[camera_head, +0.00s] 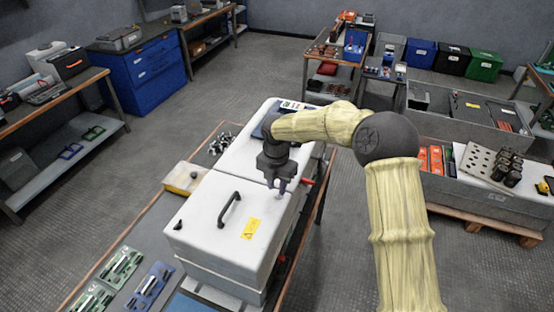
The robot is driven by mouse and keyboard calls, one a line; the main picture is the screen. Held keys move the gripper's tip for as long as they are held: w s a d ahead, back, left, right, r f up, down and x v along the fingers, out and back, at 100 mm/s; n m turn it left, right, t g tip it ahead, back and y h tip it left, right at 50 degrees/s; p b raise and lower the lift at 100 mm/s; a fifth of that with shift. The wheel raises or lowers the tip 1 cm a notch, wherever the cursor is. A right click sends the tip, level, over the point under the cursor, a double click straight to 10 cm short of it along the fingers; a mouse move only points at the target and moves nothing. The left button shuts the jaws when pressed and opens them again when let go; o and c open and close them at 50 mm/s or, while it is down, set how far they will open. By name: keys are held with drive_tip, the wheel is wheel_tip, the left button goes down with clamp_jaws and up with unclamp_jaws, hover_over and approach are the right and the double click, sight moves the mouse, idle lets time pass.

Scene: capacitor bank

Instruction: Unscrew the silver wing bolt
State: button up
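A white box (214,212) with a black handle (229,210) and a yellow label (251,229) stands on the workbench. My gripper (277,187) points down just above the right part of the box lid. Its two fingers show a gap between them. A small light grey piece, apparently the silver wing bolt (279,197), shows on the lid just below the fingertips. It is too small to make out its wings or whether the fingers touch it. A small black knob (178,225) sits at the lid's left front corner.
A second white box (238,157) stands behind, partly under my arm. A red part (308,181) sticks out beside the gripper on the right. Green boards (121,267) lie at the bench front left.

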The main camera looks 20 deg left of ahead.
sight(277, 195)
wheel_tip(277, 195, up, 13)
drive_tip(key=b, duration=0.2)
drive_tip(key=shift+r, duration=0.1)
idle(0.4)
drive_tip(key=s+d+f+m+t, duration=0.1)
drive_tip(key=s+d+f+m, duration=0.15)
drive_tip(key=d+m, duration=0.7)
drive_tip(key=s+d+f+m, duration=0.2)
drive_tip(key=s+d+m, duration=0.2)
drive_tip(key=d+m, duration=0.5)
drive_tip(key=s+d+f+m+t, duration=0.1)
drive_tip(key=s+d+f+m, duration=0.2)
drive_tip(key=s+d+m, duration=0.9)
drive_tip(key=d+m, duration=0.2)
drive_tip(key=d, duration=0.1)
drive_tip(key=shift+s+m+t, duration=0.15)
drive_tip(key=shift+m+t, duration=0.15)
drive_tip(key=shift+m, duration=0.05)
